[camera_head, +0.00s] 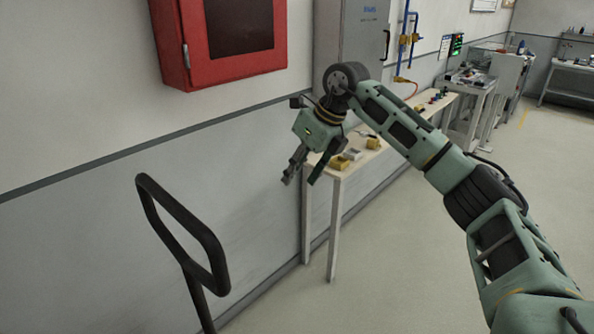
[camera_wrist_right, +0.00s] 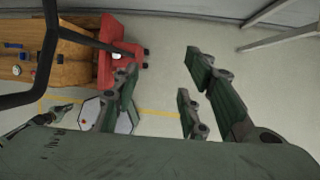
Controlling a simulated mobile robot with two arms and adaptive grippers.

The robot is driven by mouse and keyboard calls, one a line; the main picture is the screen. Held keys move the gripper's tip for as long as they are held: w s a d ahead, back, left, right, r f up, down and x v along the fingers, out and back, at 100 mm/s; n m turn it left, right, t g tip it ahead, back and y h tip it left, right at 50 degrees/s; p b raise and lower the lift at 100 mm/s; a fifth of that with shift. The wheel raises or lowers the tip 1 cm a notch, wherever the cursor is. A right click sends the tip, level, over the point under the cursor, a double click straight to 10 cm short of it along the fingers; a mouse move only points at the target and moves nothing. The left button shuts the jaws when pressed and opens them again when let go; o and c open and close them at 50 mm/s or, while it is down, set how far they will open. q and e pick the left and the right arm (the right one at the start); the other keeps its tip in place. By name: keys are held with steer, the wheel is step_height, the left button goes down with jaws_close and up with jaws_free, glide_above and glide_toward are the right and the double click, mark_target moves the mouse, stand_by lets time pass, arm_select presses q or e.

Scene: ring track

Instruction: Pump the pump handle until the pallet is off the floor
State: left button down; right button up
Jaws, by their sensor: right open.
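The pump handle (camera_head: 185,224) is a black loop on a shaft at the lower left of the head view. It also shows at the left of the right wrist view (camera_wrist_right: 50,45), its shaft running to a red truck body (camera_wrist_right: 122,55). My right gripper (camera_head: 302,174) is open and empty, apart from the handle, to its right and higher in the head view. Its spread fingers show in the right wrist view (camera_wrist_right: 158,88). What seems to be my left gripper (camera_wrist_right: 62,112) is small at the lower left there. A wooden load (camera_wrist_right: 40,65) lies beside the red body; its floor gap is hidden.
A narrow bench (camera_head: 385,145) with small items stands along the wall behind my right gripper. A red cabinet (camera_head: 222,40) and a grey cabinet (camera_head: 360,40) are on the wall. Floor (camera_head: 430,270) is open in front of the bench.

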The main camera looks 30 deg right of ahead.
steer(key=shift+w+a+f, duration=0.15)
steer(key=shift+w+f, duration=0.05)
steer(key=shift+f, duration=0.3)
steer(key=shift+c, duration=0.2)
jaws_close()
stand_by(0.6)
